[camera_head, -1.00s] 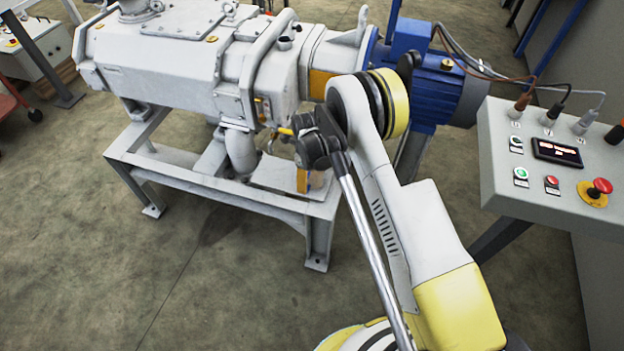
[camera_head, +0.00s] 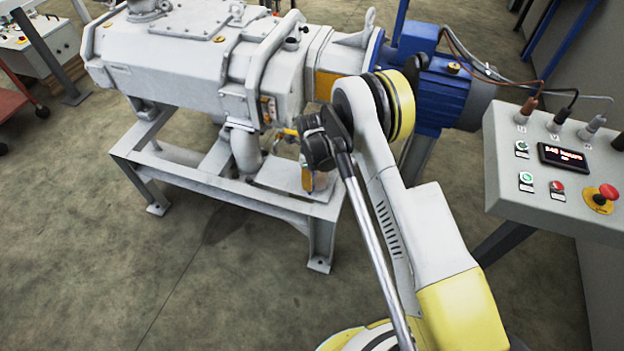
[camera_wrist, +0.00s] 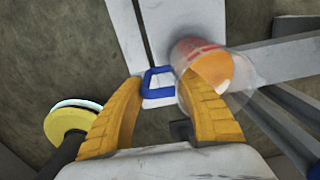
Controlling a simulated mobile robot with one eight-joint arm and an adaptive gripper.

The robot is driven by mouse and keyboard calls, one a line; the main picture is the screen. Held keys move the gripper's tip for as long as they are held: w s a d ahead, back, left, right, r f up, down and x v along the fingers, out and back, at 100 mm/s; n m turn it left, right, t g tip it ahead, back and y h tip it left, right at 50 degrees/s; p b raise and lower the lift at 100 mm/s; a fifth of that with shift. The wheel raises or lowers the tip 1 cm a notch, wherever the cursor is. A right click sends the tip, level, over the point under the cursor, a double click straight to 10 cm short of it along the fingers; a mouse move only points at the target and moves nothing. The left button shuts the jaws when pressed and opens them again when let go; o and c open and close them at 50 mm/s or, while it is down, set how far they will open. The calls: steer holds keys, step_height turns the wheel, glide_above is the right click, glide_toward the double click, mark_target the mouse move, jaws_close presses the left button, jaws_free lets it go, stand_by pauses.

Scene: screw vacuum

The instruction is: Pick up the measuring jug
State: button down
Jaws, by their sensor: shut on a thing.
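The measuring jug (camera_wrist: 220,85) is a clear vessel with red markings and orange content, right of centre in the wrist view. Its blue handle (camera_wrist: 150,93) lies between the two orange fingers of my gripper (camera_wrist: 163,84). The gripper is shut on this handle, and the right finger overlaps the jug's near side. In the head view my arm hides most of the gripper.
A large grey vacuum pump (camera_head: 165,60) with a blue motor (camera_head: 440,95) stands on a grey steel frame (camera_head: 230,195). A control panel (camera_head: 550,190) with buttons, a display and cables is at the right. Open floor (camera_head: 100,270) lies at the front left.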

steer(key=shift+r+p, duration=0.7)
steer(key=shift+r, duration=0.75)
steer(key=s+d+r+p, duration=0.3)
steer(key=d+r, duration=0.4)
steer(key=d, duration=0.4)
steer(key=shift+r+p, duration=0.25)
steer(key=shift+p, duration=0.65)
steer(key=shift+d+r, duration=0.15)
steer(key=shift+d, duration=0.05)
